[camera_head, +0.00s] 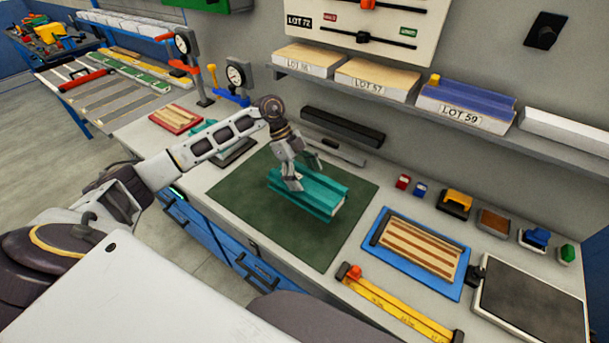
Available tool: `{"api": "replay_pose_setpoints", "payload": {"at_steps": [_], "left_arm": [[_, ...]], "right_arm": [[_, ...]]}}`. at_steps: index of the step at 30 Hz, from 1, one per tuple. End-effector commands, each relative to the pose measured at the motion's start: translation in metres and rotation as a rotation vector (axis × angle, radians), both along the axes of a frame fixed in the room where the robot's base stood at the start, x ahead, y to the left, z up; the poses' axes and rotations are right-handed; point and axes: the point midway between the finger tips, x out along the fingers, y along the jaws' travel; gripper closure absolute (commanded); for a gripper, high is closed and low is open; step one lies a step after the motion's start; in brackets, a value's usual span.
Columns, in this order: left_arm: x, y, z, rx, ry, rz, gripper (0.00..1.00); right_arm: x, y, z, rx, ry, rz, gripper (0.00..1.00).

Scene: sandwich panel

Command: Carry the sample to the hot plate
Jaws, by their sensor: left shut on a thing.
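My left gripper (292,183) reaches in from the left over the green mat (235,190) and is shut on the left part of a long teal ribbed piece (318,197), which looks like the sample. The piece lies along or just above the mat; I cannot tell whether it touches. The fingers hide part of its left end. A flat dark square plate in a pale frame (528,302) stands at the lower right and may be the hot plate. My right gripper is not in view.
A blue tray with a striped wooden panel (422,250) and a yellow ruler bar (395,308) lie between mat and dark plate. Small coloured blocks and stamps, such as a yellow one (456,203), line the back. A shelf (400,90) with lot-labelled boxes overhangs the bench.

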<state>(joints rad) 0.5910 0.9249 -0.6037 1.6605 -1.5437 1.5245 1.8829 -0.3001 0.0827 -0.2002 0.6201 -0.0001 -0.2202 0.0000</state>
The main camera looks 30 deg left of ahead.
Motion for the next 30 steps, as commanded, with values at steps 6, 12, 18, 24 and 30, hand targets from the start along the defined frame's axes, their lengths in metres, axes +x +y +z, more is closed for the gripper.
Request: {"api": "replay_pose_setpoints", "payload": {"at_steps": [6, 12, 18, 24, 30], "left_arm": [[0.000, 0.000, 0.001, -0.001, -0.001, 0.000, 0.40], [0.000, -0.001, 0.001, -0.001, -0.001, 0.000, 0.40], [0.000, -0.007, 0.001, -0.001, 0.000, 0.000, 0.40], [0.000, -0.016, 0.002, -0.001, -0.001, 0.000, 0.40], [0.000, -0.024, 0.002, -0.001, -0.001, 0.000, 0.40]], "right_arm": [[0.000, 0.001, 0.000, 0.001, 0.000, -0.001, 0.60], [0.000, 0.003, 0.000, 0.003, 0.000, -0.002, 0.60], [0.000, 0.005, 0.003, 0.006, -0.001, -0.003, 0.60], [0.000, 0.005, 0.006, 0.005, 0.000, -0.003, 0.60], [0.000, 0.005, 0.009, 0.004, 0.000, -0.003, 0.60]]}}
